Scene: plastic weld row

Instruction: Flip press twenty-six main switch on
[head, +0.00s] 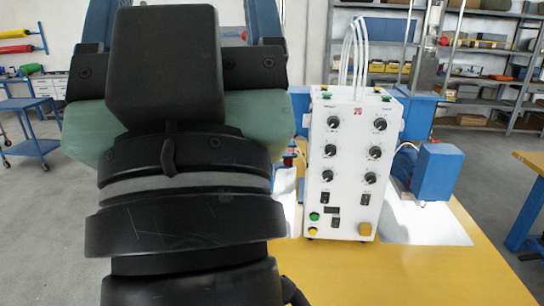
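A white control box (345,150) with a red "26" stands upright on the yellow table, right of centre. Its front has several black knobs (332,150) in two columns. I cannot tell which is the main switch or how any switch is set. My gripper (165,65) fills the left, nearer to me than the box. Its fingertips are cut off by the top edge, so its opening is hidden. I see no contact with the box.
Blue press parts (437,172) and a pale sheet (425,220) are right of the box. White tubes (355,50) rise from it. The yellow table (400,275) is bare at front right. Another table (530,165) stands at far right, shelves (485,60) behind.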

